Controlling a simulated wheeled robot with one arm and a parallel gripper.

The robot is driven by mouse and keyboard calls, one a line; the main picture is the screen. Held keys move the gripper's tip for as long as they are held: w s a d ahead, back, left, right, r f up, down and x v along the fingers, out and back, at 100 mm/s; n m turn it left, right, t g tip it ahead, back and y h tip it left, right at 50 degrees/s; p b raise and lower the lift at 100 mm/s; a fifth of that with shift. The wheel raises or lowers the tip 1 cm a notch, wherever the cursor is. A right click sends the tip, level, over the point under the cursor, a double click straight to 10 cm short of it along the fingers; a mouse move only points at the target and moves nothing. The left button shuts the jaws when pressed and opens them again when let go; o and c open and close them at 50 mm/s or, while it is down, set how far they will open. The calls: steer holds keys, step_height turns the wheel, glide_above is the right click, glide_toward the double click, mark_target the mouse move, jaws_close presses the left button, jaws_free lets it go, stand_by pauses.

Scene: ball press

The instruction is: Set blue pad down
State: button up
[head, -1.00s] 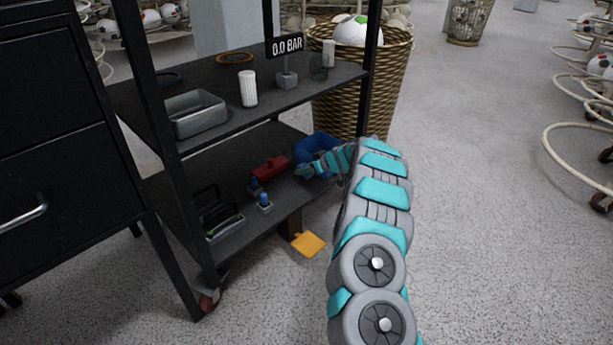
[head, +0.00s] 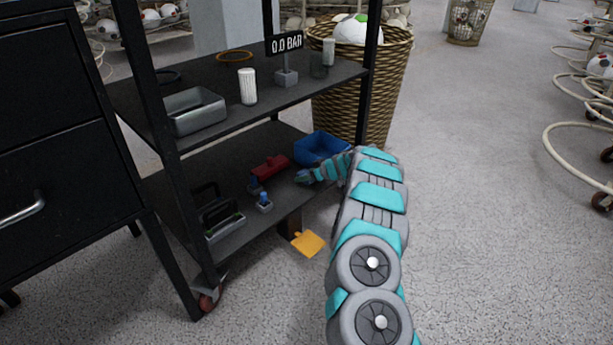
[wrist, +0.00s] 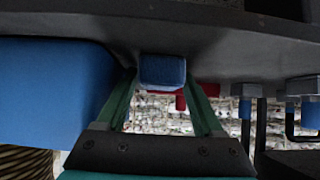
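The blue pad (wrist: 162,71), a small block with a pale edge, sits between my gripper's green fingers in the wrist view. My gripper (wrist: 162,84) has a finger close against each side of it. In the head view my gripper (head: 303,178) is low over the lower shelf (head: 225,180), in front of the blue bin (head: 320,147). The pad is at the shelf surface; I cannot tell whether it touches. The bin also fills the left of the wrist view (wrist: 52,95).
A red object (head: 270,166) lies left of my gripper, with small blue-topped blocks (head: 264,201) nearer the front. A dark-handled tray (head: 222,224) is at the shelf's near left. The upper shelf (head: 225,118) overhangs, and a post (head: 368,75) stands by my arm.

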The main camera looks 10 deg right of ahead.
steer(key=shift+r, duration=0.15)
steer(key=shift+s+d+r, duration=0.1)
steer(key=shift+s+r, duration=0.05)
steer(key=p+v, duration=0.1)
steer(key=v, duration=1)
steer(key=shift+s, duration=0.25)
steer(key=s+a+r+g+y, duration=0.3)
steer(key=s+a+r, duration=0.85)
steer(key=a, duration=0.35)
steer(key=s+a+r+g+h, duration=0.1)
steer(key=s+a+r+g, duration=0.15)
steer(key=s, duration=0.45)
steer(key=s+a+r+g, duration=0.1)
steer(key=s+a+r, duration=0.25)
steer(key=s, duration=0.45)
steer(key=s+d+m+g+h, duration=0.1)
steer(key=s+d, duration=0.4)
steer(key=s, duration=0.6)
steer(key=s+d+f+m+g+h, duration=0.1)
steer(key=s+d+m+h, duration=0.2)
steer(key=s, duration=0.9)
steer(key=s+d+f+m+g+h, duration=0.1)
steer(key=s+d+m+h, duration=0.2)
steer(key=s+d, duration=0.3)
steer(key=s+h, duration=0.1)
steer(key=s, duration=0.4)
steer(key=shift+s+d+f+g, duration=0.2)
steer(key=shift+s+d+g, duration=0.1)
steer(key=shift+g, duration=0.05)
